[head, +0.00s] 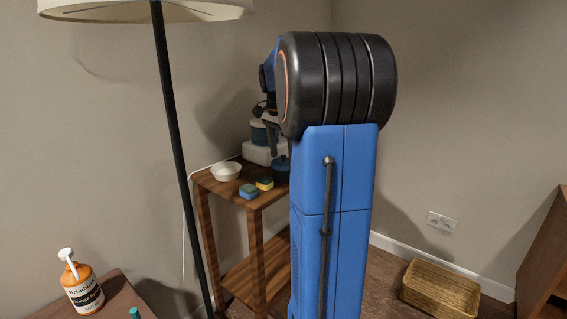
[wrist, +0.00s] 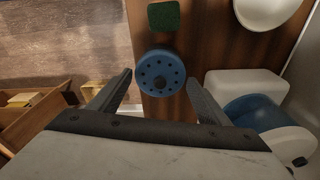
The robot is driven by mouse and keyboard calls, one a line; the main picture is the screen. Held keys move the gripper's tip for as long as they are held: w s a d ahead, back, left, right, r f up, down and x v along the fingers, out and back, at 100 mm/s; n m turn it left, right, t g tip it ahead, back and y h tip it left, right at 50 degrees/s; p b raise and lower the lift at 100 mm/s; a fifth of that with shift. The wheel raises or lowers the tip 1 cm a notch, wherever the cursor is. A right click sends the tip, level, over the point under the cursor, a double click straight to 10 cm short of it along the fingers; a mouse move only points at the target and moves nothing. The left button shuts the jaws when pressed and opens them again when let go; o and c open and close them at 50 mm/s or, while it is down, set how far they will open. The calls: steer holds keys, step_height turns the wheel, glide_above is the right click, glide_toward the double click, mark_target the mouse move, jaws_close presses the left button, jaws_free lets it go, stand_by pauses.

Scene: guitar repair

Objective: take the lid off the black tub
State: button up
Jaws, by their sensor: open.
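The black tub (head: 281,174) stands on the wooden side table in the head view, partly hidden behind my arm. It looks dark, with its top bluish. From above, the wrist view shows a round blue lid (wrist: 152,67) with a ring of dark holes and a dark knob (wrist: 160,82). The tub's wall is hidden under it there. My gripper (wrist: 160,78) is open and empty, one finger on each side of the lid in the picture. In the head view my gripper (head: 273,140) points down above the tub, apart from it.
A wicker basket (head: 440,288) is on the floor.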

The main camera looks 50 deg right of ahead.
steer(key=shift+s, duration=0.1)
steer(key=c, duration=1.8)
steer(key=shift+f, duration=0.1)
jaws_close()
steer(key=shift+a+f, duration=0.1)
